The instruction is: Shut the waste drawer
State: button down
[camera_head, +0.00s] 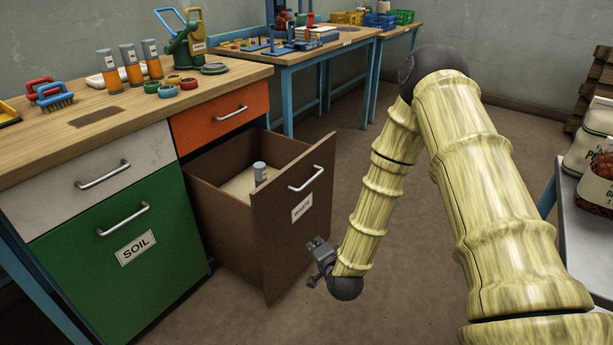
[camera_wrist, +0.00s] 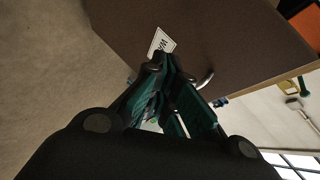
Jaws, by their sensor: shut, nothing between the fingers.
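The brown waste drawer (camera_head: 279,230) stands pulled out below the orange drawer in the head view. Its front has a metal handle (camera_head: 306,179) and a white label reading WASTE (camera_head: 302,208). A small grey-capped container (camera_head: 260,172) is inside it. My gripper (camera_head: 314,265) is low in front of the drawer front, near its lower right part. In the wrist view the shut, empty fingers (camera_wrist: 160,65) point at the brown front, with the label (camera_wrist: 161,43) just beyond them and the handle (camera_wrist: 206,79) partly hidden behind them. I cannot tell whether they touch the front.
A green SOIL drawer (camera_head: 127,254) and a grey drawer (camera_head: 98,175) are shut at the left. The orange drawer (camera_head: 221,116) is shut above. A grey table (camera_head: 588,220) is at the right. The floor (camera_head: 400,285) around my gripper is clear.

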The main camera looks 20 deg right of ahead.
jog(key=w+d+r+m+t+h, duration=0.1)
jog(key=w+d+r+m+t, duration=0.15)
jog(key=w+r, duration=0.3)
jog(key=w+d+r+m+t+h, duration=0.1)
jog(key=w+d+r+m+t, duration=0.2)
jog(key=r, duration=0.4)
jog(key=b, duration=0.2)
send_near(302, 162)
jog(key=w+d, duration=0.2)
jog(key=d, duration=0.1)
jog(key=shift+w+a+r+g+b, duration=0.2)
jog(key=shift+w+a+g+b, duration=0.05)
jog(key=shift+w+a, duration=0.4)
jog(key=shift+w+a+r+g+b, duration=0.2)
jog(key=shift+w+a, duration=0.35)
jog(key=shift+a, duration=0.1)
jog(key=shift+w, duration=0.1)
